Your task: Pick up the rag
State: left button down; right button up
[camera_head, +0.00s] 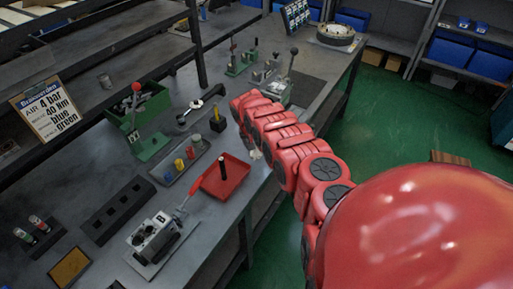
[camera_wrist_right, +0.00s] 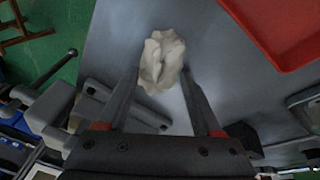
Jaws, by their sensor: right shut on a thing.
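The rag (camera_wrist_right: 163,58) is a crumpled off-white cloth over the grey bench in the right wrist view. It lies between and just beyond the fingertips of my right gripper (camera_wrist_right: 160,82), which is shut on it. In the head view a small pale bit of the rag (camera_head: 254,154) shows beside my red right arm, near the bench's front edge. The arm hides most of the right gripper there. I cannot tell whether the rag is clear of the bench. My left gripper is in neither view.
A red tray (camera_head: 232,184) with a black upright piece is left of the rag; it also shows in the wrist view (camera_wrist_right: 278,38). Valve blocks, lever fixtures and a sign (camera_head: 46,109) crowd the bench. Green floor (camera_head: 385,115) lies to the right.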

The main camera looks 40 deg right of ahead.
jog(key=shift+r, duration=0.1)
notch_tip(320, 180, up, 10)
jog(key=p, duration=0.7)
jog(key=shift+w+f, duration=0.1)
jog(key=shift+f, duration=0.15)
notch_tip(320, 180, up, 8)
jog(key=p, duration=0.3)
jog(key=shift+r, duration=0.15)
